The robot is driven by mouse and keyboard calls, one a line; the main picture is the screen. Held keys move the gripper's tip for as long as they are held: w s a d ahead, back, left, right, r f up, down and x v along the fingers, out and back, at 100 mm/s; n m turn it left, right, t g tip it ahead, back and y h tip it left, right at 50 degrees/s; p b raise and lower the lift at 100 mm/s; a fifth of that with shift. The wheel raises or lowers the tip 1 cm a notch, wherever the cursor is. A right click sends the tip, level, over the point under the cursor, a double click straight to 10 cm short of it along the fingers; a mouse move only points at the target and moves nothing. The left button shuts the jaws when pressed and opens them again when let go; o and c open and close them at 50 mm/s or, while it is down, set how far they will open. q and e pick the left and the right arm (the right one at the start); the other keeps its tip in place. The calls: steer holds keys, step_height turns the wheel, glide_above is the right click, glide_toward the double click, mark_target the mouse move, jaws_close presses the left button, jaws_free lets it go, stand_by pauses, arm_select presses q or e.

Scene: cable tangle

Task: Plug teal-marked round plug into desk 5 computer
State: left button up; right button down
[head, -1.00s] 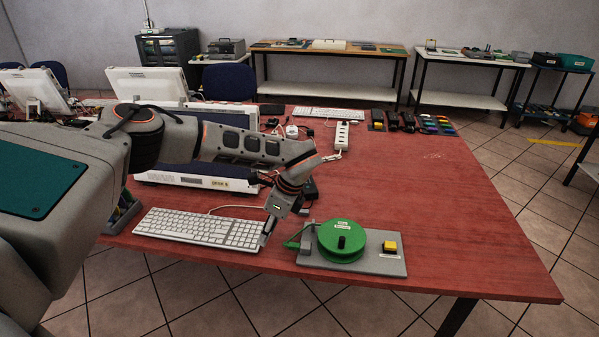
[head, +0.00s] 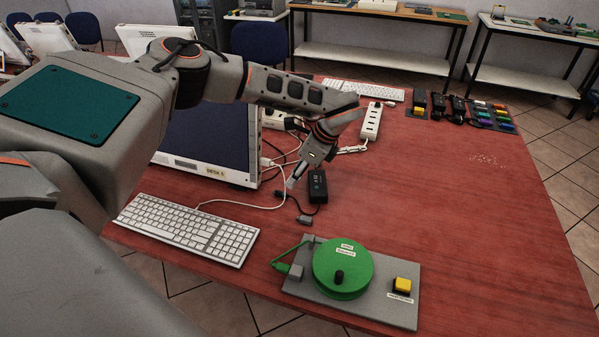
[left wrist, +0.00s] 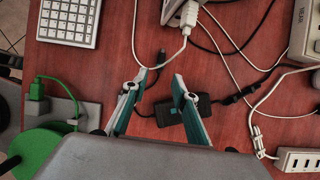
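The desk 5 computer (head: 205,135) is a white all-in-one labelled DESK 5, partly hidden behind my left arm. My left gripper (head: 291,183) hangs beside its right edge, pointing down over cables. In the left wrist view the left gripper (left wrist: 159,82) is open, with nothing visibly held between its fingers. A black power adapter (head: 317,186) lies just right of it and shows below the fingers in the left wrist view (left wrist: 168,112). A black cable end (head: 281,194) and a small grey plug (head: 303,219) lie near it. I cannot make out a teal mark on either. My right gripper is not in view.
A keyboard (head: 190,228) lies front left. A green reel (head: 343,268) on a grey plate with a yellow button (head: 402,285) stands in front. A white power strip (head: 371,122) and several colour-marked adapters (head: 458,109) lie farther back. The table's right side is mostly clear.

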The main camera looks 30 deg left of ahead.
mark_target(283, 193)
arm_select(q)
steer(key=b+x, duration=0.1)
steer(key=x, duration=0.2)
steer(key=shift+f+b, duration=0.15)
steer(key=shift+b, duration=0.2)
steer(key=shift+b+x, duration=0.35)
steer(key=shift+x, duration=0.8)
steer(key=shift+a+f, duration=0.35)
steer(key=shift+f, duration=0.3)
steer(key=shift+s+a+f, duration=0.1)
steer(key=shift+a+f, duration=0.1)
steer(key=shift+f, duration=0.3)
jaws_close()
steer(key=shift+r, duration=0.15)
